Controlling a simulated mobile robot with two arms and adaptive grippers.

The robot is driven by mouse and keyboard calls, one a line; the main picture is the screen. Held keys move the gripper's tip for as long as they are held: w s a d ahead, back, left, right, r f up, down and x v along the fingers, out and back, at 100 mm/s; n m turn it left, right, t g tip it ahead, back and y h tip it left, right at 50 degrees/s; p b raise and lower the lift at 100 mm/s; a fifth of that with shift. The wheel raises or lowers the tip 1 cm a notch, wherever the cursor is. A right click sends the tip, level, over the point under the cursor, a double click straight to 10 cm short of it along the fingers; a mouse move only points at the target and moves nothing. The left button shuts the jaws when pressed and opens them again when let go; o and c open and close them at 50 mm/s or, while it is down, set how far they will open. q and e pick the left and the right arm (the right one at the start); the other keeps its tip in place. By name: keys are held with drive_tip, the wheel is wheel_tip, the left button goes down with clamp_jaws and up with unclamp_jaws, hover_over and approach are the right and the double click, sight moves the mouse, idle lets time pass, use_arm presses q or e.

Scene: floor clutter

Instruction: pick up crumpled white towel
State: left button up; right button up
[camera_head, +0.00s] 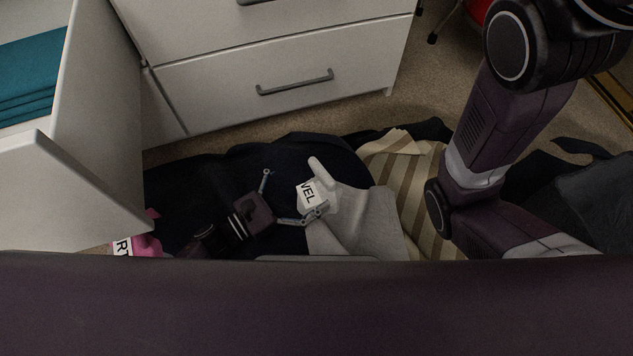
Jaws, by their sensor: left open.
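The crumpled white towel (365,222) lies on a pile of clothes on the floor, near the middle of the camera_head view. A white label reading "VEL" shows at its left end. My left gripper (291,194) is open just left of the towel. Its lower finger overlaps the towel's left edge near the label; I cannot tell whether it touches. Its upper finger is apart from the towel, over dark cloth. The towel's lower edge is hidden behind my own body. My right arm shows at the right, but its gripper is out of view.
Dark navy cloth (200,185) lies under the gripper. A beige striped cloth (430,200) is right of the towel, and a pink labelled item (148,243) is at left. A white drawer cabinet (220,85) stands behind. An open drawer at left holds folded teal cloth (30,75).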

sight(318, 176)
use_arm(q)
drive_tip(key=b+x, duration=0.1)
drive_tip(key=x, duration=0.1)
drive_tip(key=b+x, duration=0.2)
drive_tip(key=shift+w+f, duration=0.2)
drive_tip(key=shift+w, duration=0.05)
drive_tip(key=shift+w+d+r, duration=0.1)
drive_tip(key=shift+w+d, duration=0.05)
drive_tip(key=shift+d, duration=0.05)
drive_tip(key=shift+c, duration=0.2)
